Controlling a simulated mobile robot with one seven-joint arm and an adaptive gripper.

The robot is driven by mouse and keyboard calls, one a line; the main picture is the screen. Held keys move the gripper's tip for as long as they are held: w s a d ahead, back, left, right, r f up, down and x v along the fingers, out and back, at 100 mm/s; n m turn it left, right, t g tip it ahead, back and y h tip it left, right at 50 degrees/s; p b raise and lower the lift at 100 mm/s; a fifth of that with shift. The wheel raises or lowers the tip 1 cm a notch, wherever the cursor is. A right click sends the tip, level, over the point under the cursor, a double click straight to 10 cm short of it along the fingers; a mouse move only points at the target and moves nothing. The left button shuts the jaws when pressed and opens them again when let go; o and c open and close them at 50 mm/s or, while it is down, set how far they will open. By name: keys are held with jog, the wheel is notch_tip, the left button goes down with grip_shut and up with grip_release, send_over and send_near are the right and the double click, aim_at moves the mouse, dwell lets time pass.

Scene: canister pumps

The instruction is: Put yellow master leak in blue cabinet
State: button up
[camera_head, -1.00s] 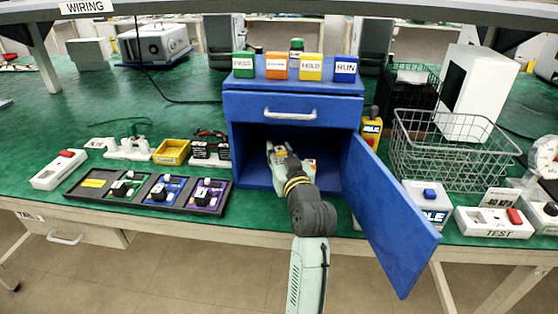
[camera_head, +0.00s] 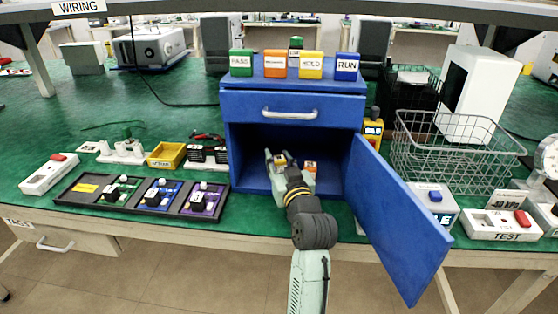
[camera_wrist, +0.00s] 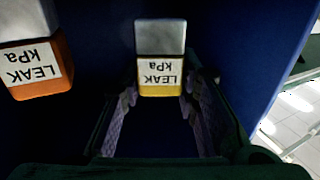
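The blue cabinet (camera_head: 232,150) stands on the green bench with its door (camera_head: 397,215) swung open to the right. My gripper (camera_head: 280,160) reaches into its lower compartment. The yellow master leak (camera_wrist: 160,75), a yellow block with a grey top and a white "LEAK kPa" label, stands inside the cabinet. In the wrist view it is between and just beyond my fingertips, with the fingers spread and a gap at each side. In the head view my fingers partly hide it.
An orange leak block (camera_wrist: 38,72) stands left of the yellow one in the wrist view, close to my gripper. The cabinet walls and open door bound the space. A black tray (camera_head: 130,195) and a wire basket (camera_head: 455,150) flank the cabinet.

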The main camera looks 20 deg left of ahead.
jog(key=o, duration=0.4)
jog(key=shift+a+f, duration=0.1)
jog(key=shift+f, duration=0.8)
jog(key=shift+r, duration=0.15)
jog(key=shift+r+p, duration=0.3)
jog(key=shift+p, duration=0.05)
jog(key=shift+s+d, duration=0.1)
jog(key=shift+d, duration=0.1)
jog(key=v, duration=0.3)
jog(key=r+v, duration=0.1)
jog(key=v, duration=0.6)
jog(key=shift+r, duration=0.15)
jog(key=shift+p+v, duration=0.75)
jog(key=shift+v, duration=0.05)
